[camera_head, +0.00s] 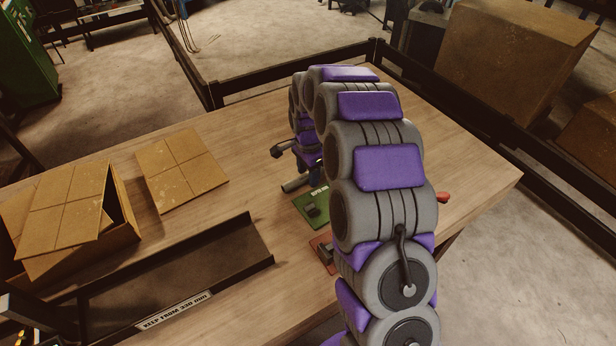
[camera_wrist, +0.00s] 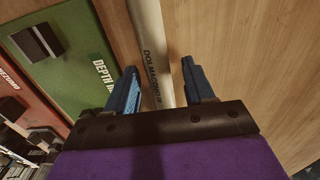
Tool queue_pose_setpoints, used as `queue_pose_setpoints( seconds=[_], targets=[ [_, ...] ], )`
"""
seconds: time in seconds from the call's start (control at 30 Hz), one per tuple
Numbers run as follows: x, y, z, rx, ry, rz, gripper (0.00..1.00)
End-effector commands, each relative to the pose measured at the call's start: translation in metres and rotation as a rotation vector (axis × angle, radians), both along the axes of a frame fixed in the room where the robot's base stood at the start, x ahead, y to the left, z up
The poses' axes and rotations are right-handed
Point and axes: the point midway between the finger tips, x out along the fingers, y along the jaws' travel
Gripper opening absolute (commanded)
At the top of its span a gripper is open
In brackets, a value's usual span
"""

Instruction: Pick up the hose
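A pale grey hose (camera_wrist: 148,28) with dark printed lettering runs lengthwise through the wrist view, over the wooden table. My gripper (camera_wrist: 159,68) is open, with one blue finger on each side of the hose. There is a visible gap between the hose and the right finger; the left finger is closer to it. I cannot tell whether either finger touches it. In the head view my arm covers much of this area.
A green plate (camera_head: 311,209) and a red plate (camera_head: 323,247) with dark blocks lie on the table (camera_head: 240,140) close to my gripper. Cardboard boxes (camera_head: 60,205) and a dark tray (camera_head: 180,268) stand at the left. A dark railing (camera_head: 290,78) borders the table's far side.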

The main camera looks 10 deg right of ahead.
Motion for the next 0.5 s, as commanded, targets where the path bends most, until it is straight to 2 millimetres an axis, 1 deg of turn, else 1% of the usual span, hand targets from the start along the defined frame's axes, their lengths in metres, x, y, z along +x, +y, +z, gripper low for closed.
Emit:
queue_pose_setpoints(
  seconds=[0.03,0.07,0.5],
  targets=[
    [0.0000,0.0000,0.0000,0.000,0.000,0.000,0.48],
    [0.0000,-0.0001,0.0000,0.000,0.000,0.000,0.45],
    [0.0002,0.0000,0.0001,0.000,0.000,0.000,0.03]
  ],
)
